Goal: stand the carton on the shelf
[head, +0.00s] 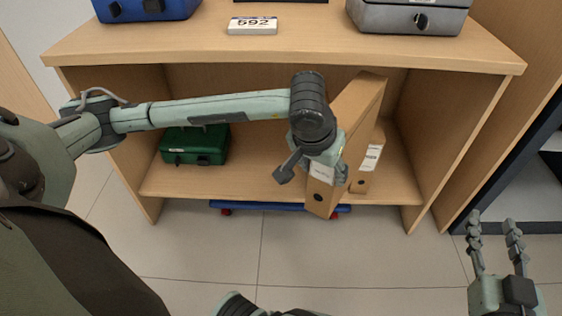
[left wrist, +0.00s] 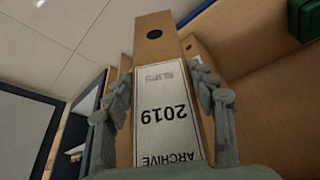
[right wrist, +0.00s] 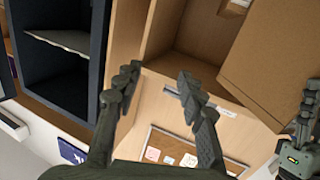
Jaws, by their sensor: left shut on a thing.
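The carton (head: 362,105) is a tall brown archive box with a white label reading ARCHIVE 2019. My left gripper (head: 318,165) is shut on it, with one finger on each side of its narrow labelled face, as the left wrist view (left wrist: 160,55) shows. The carton is tilted in the shelf opening, its lower end in front of the shelf's front edge. I cannot tell whether it touches the shelf (head: 265,180). My right gripper (head: 492,220) is open and empty, to the right of the shelf unit; its spread fingers also show in the right wrist view (right wrist: 158,78).
A second brown carton (head: 362,183) with a white label stands on the shelf just behind and right. A green box (head: 195,146) sits at the shelf's left. Shelf between them looks clear. The counter top (head: 310,45) overhangs. A blue wheeled thing (head: 265,206) lies underneath.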

